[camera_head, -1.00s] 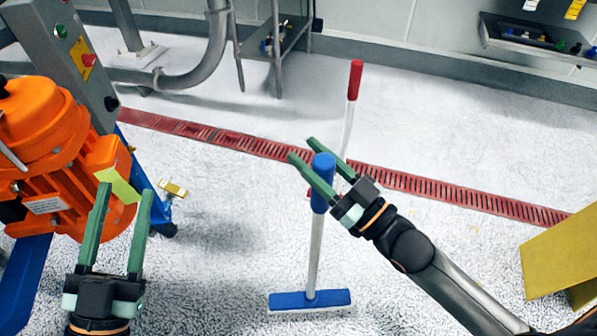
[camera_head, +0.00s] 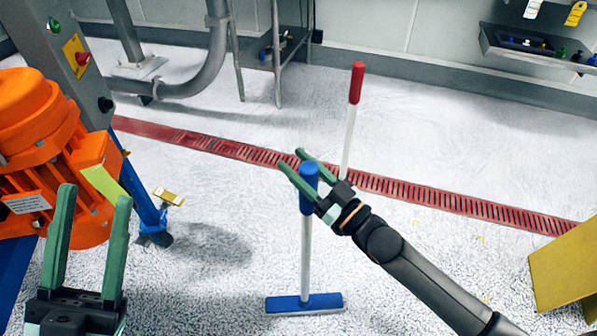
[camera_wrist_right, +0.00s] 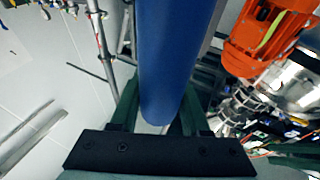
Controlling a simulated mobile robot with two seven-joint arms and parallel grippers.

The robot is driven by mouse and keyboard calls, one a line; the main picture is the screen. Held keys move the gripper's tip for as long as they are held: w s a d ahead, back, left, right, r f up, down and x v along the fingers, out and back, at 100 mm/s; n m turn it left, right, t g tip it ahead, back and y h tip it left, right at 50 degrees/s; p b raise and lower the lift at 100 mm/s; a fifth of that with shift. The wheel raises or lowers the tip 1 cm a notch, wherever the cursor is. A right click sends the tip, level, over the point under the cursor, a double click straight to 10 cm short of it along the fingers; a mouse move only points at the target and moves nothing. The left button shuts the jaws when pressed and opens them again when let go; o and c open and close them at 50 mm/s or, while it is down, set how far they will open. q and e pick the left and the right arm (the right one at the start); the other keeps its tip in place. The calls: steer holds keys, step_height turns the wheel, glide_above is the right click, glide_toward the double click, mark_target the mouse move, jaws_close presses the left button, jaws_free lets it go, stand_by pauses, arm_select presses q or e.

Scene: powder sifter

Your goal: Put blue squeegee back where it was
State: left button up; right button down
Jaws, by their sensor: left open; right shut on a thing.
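The blue squeegee (camera_head: 306,250) stands upright in the head view, with a blue handle at the top, a white pole and a blue head near the floor. My right gripper (camera_head: 301,170) is shut on its blue handle. The handle also fills the middle of the right wrist view (camera_wrist_right: 175,60), between the green fingers. I cannot tell whether the squeegee head touches the floor. My left gripper (camera_head: 90,215) is open and empty at the lower left, in front of the orange motor.
An orange motor (camera_head: 50,150) on a blue frame stands at the left. A red-handled tool (camera_head: 356,85) stands behind the squeegee. A red floor drain (camera_head: 420,190) crosses the floor. A yellow panel (camera_head: 568,265) is at the right. A wall shelf (camera_head: 535,45) hangs at the upper right.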

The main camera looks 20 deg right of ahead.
steer(key=shift+f, duration=0.25)
steer(key=shift+c, duration=1.9)
jaws_free()
steer(key=shift+f, duration=0.15)
